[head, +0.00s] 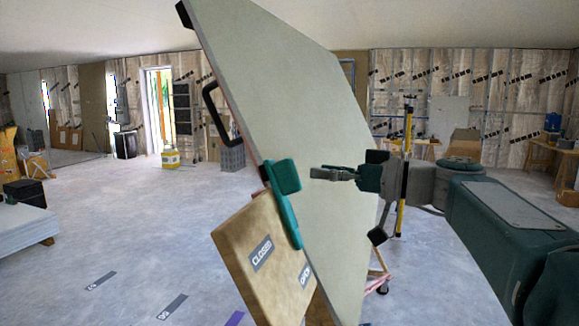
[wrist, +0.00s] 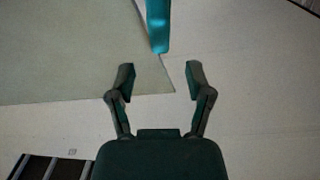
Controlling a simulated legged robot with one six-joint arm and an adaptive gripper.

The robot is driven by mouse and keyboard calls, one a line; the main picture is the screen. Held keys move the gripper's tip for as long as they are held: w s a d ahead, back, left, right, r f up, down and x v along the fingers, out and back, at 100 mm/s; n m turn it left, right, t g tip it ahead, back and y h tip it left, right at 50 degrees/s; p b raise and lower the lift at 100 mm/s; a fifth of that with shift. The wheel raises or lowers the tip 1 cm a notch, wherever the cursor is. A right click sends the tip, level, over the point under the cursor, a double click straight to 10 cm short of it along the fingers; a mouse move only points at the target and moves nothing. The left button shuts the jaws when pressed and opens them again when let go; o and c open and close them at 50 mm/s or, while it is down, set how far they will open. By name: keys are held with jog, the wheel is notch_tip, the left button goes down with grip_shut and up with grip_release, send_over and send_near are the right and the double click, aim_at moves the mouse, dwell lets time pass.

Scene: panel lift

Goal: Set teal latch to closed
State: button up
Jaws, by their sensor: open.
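The teal latch (head: 286,195) sits on the left edge of a large tilted pale panel (head: 290,110). Its arm slants down and right, with its end between the CLOSED label (head: 261,254) and the OPEN label (head: 306,274) on a tan board (head: 235,255). My gripper (head: 318,173) is in front of the panel, right of the latch and apart from it. In the wrist view, my gripper (wrist: 159,78) has its fingers spread with nothing between them. The teal latch (wrist: 158,25) enters from the top, its end just beyond the fingertips and roughly centred on the gap.
A black handle (head: 217,115) is on the panel's left edge above the latch. A yellow pole (head: 405,170) stands behind my arm. A pale stack (head: 22,235) lies at far left. The floor left of the panel is mostly clear.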

aim_at(274, 167)
jog(key=x, duration=0.6)
jog(key=shift+s+a+f, duration=0.1)
jog(key=shift+s+a, duration=0.05)
jog(key=shift+a, duration=0.1)
jog(key=shift+w+a, duration=0.15)
jog(key=shift+w, duration=0.45)
jog(key=shift+a, duration=0.8)
jog(key=shift+c, duration=0.3)
jog(key=shift+a, duration=0.2)
jog(key=c, duration=0.5)
jog(key=shift+w, duration=0.1)
grip_shut()
jog(key=shift+d, duration=0.25)
